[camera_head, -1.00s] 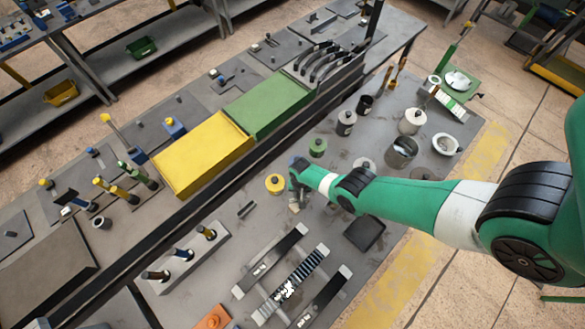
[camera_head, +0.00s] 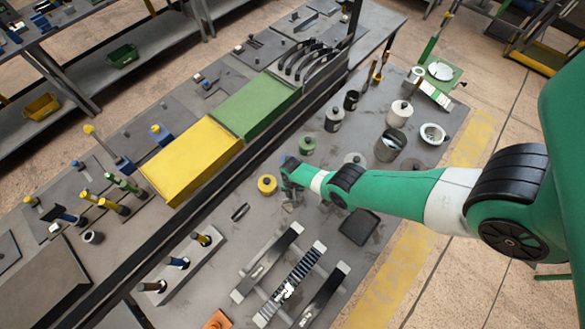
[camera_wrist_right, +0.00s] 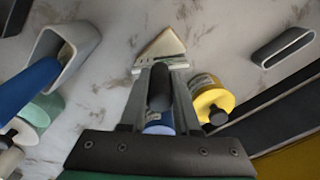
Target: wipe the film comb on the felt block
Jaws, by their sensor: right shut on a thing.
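My right gripper (camera_head: 290,203) is over the bench, just right of the yellow-lidded jar (camera_head: 267,185). In the right wrist view, my right gripper (camera_wrist_right: 158,100) is shut on a dark rounded handle. A tan triangular plate with a metallic edge, apparently the film comb (camera_wrist_right: 163,46), shows beyond the fingertips and seems joined to that handle. A dark flat block (camera_head: 359,228), perhaps the felt block, lies on the bench to the right of my gripper. I cannot confirm its material. My left gripper is not in view.
The yellow-lidded jar (camera_wrist_right: 211,103) is close beside my gripper. A pale hollow holder (camera_wrist_right: 78,32) with a blue thing (camera_wrist_right: 27,85) stands at left. An oval ring (camera_wrist_right: 284,46) lies at right. A slatted rack (camera_head: 291,284) lies at the front. Jars and bowls stand behind.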

